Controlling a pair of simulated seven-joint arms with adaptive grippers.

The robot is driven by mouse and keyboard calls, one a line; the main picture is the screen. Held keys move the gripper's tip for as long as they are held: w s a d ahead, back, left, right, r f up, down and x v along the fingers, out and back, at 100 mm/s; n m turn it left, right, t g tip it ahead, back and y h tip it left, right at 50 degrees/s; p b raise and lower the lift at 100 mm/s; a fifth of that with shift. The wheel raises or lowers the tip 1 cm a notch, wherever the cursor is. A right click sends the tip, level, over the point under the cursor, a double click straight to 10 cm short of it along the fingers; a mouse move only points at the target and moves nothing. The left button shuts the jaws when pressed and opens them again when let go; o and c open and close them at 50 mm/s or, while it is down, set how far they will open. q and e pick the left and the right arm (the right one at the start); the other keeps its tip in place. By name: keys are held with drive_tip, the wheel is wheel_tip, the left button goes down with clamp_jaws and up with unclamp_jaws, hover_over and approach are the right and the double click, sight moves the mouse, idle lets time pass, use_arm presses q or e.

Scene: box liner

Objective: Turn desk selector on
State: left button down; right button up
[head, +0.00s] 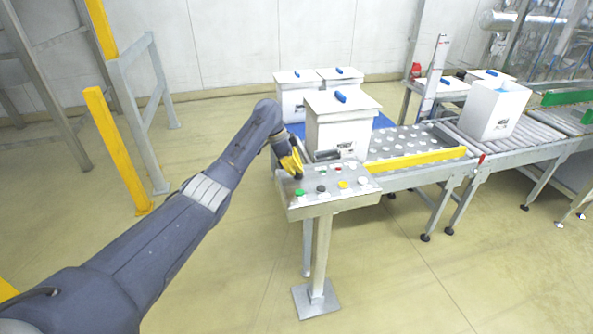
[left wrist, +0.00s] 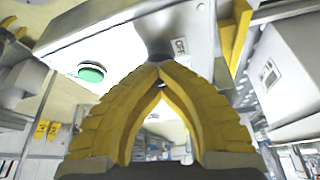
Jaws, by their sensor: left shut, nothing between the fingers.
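The control desk (head: 333,203) is a grey sloped panel on a post, with several coloured buttons. My left gripper (head: 298,174), with yellow fingers, is at the panel's back left corner. In the left wrist view its fingertips (left wrist: 160,68) meet, with nothing held between them. A dark round knob (left wrist: 160,46), which looks like the selector, is just beyond the tips; I cannot tell if they touch it. A small label (left wrist: 180,46) is beside it. A green button (left wrist: 91,71) is to its left. In the head view the fingers hide that panel corner. My right gripper is not in view.
A white lidded box (head: 340,125) stands on the conveyor right behind the desk, close to my left gripper. More white boxes (head: 296,95) are behind it. A yellow rail (head: 415,158) edges the ball table. A yellow post (head: 115,150) stands at left. The floor in front is clear.

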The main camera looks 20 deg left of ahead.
use_arm(q)
drive_tip(key=shift+a+f+m+g, duration=0.15)
drive_tip(key=shift+m+g, duration=0.15)
drive_tip(key=shift+m, duration=0.35)
drive_tip(key=shift+d+f+m+g, duration=0.15)
drive_tip(key=shift+m+g, duration=0.15)
drive_tip(key=shift+m, duration=0.35)
drive_tip(key=shift+a+m, duration=0.15)
drive_tip(key=shift+m, duration=0.35)
drive_tip(key=c, duration=2.1)
unclamp_jaws()
drive_tip(key=shift+c, duration=0.2)
drive_tip(key=o, duration=1.2)
drive_tip(key=shift+w+r, duration=0.1)
drive_tip(key=shift+r, duration=0.15)
drive_tip(key=shift+r, duration=0.25)
drive_tip(key=v, duration=1.1)
drive_tip(key=shift+w+a, duration=0.15)
drive_tip(key=shift+a, duration=0.05)
